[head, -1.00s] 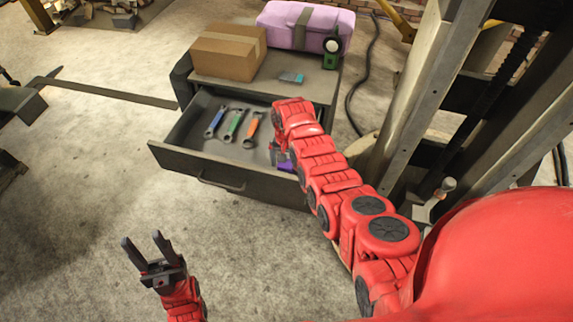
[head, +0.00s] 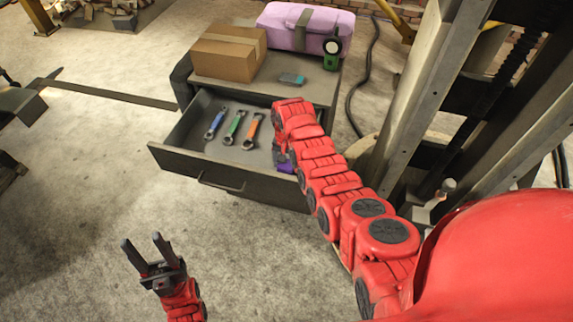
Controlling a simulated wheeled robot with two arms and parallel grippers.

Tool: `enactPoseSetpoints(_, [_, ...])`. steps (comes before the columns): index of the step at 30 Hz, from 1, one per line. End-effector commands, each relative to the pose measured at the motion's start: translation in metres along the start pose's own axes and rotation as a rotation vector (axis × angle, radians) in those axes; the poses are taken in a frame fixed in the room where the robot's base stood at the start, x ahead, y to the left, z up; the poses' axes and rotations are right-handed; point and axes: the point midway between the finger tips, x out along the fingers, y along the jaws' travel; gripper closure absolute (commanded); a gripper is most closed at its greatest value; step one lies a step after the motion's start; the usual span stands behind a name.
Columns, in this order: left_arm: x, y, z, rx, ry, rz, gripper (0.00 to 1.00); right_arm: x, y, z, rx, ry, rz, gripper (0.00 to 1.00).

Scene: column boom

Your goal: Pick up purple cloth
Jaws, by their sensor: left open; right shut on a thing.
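The purple cloth (head: 286,167) shows as a small patch at the right end of the open drawer (head: 225,183), mostly hidden behind my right arm. My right gripper (head: 281,156) reaches down into the drawer at the cloth and is shut on it; its fingertips are largely hidden by the arm. I cannot tell whether the cloth is clear of the drawer floor. My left gripper (head: 148,250) is open and empty, over the floor in front of the drawer and to the left.
Several wrenches, among them a blue one (head: 216,123) and an orange one (head: 253,131), lie in the drawer. A cardboard box (head: 228,57), a pink case (head: 320,30), a green-and-black tool (head: 332,52) and a small teal-grey item (head: 291,79) sit on the cabinet top. A metal column (head: 415,100) stands at right.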

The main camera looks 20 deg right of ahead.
Motion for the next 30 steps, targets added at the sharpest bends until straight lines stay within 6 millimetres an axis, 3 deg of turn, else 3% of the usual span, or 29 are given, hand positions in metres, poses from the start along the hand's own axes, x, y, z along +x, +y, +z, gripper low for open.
enactPoseSetpoints(8, [-0.009, 0.001, 0.002, 0.0, 0.0, 0.0, 0.5, -0.022, -0.001, -0.002, 0.001, 0.008, -0.005, 0.78])
enactPoseSetpoints(16, [-0.029, 0.002, 0.005, 0.0, 0.0, 0.0, 0.5, -0.069, -0.001, -0.002, -0.001, 0.009, -0.005, 0.78])
enactPoseSetpoints(18, [-0.014, 0.001, 0.002, 0.0, 0.0, 0.0, 0.5, -0.088, 0.0, -0.001, 0.0, 0.003, -0.003, 0.78])
enactPoseSetpoints(30, [-0.009, 0.0, 0.002, 0.0, 0.0, 0.0, 0.5, -0.097, 0.0, 0.0, 0.0, 0.001, -0.001, 0.78])
